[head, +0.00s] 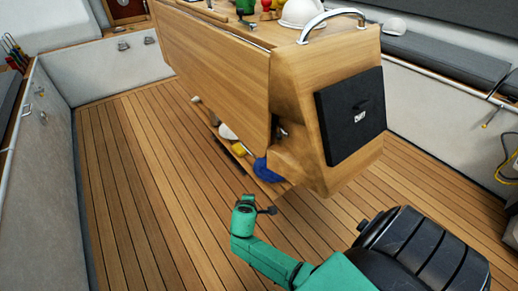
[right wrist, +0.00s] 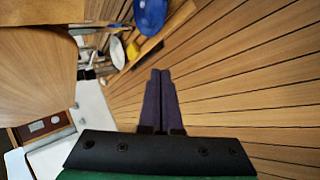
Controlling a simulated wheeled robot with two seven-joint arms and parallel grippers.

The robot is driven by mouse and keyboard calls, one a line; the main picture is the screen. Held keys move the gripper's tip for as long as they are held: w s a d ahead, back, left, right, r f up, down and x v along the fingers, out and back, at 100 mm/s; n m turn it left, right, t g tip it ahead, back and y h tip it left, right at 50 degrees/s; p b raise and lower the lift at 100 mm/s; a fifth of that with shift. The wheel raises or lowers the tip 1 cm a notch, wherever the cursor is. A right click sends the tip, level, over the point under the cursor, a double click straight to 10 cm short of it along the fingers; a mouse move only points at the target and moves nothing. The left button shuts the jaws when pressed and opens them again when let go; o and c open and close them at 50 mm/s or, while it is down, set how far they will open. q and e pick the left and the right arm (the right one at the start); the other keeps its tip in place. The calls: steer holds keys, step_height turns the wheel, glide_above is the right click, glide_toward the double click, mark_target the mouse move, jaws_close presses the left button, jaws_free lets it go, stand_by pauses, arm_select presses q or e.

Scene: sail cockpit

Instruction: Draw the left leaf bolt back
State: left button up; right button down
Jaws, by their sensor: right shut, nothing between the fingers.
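The wooden table (head: 300,75) stands in the middle of the cockpit. Its left leaf (head: 215,75) hangs down along the left side. A small dark fitting (head: 280,131) shows by the near edge of the leaf; I cannot tell whether it is the bolt. My right gripper (head: 270,210) is in front of and below the table's near end, apart from it. In the right wrist view its two dark fingers (right wrist: 161,76) are shut together with nothing between them. A wooden panel, perhaps the leaf, fills the left of that view. My left gripper is not in view.
A blue object (head: 267,170), a white one (head: 227,132) and other items lie on a low shelf under the table. A black box (head: 350,115) is on the table's end. A metal rail (head: 330,20) curves above it. The slatted floor (head: 150,200) at left is clear.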

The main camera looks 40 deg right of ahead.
steer(key=w+d+r+t+h+b, duration=0.1)
steer(key=w+r+t+h+b, duration=0.1)
steer(key=w+r+h+b, duration=0.4)
step_height(320, 180, up, 7)
steer(key=s+m+b, duration=0.2)
steer(key=b, duration=0.2)
steer(key=m+g+h+b, duration=0.1)
steer(key=m+h+b, duration=0.2)
steer(key=m+h, duration=0.15)
glide_toward(277, 128)
steer(key=v, duration=0.4)
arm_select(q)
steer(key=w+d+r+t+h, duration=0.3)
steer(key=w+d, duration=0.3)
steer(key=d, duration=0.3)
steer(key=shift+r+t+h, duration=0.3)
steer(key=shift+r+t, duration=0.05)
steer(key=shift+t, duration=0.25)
arm_select(e)
steer(key=shift+s+a+f+h, duration=0.1)
steer(key=shift+a+f+h, duration=0.05)
steer(key=shift+h, duration=0.2)
arm_select(q)
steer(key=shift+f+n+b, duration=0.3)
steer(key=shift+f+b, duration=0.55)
steer(key=shift+b, duration=0.05)
arm_select(e)
steer(key=x, duration=1)
steer(key=shift+f, duration=0.15)
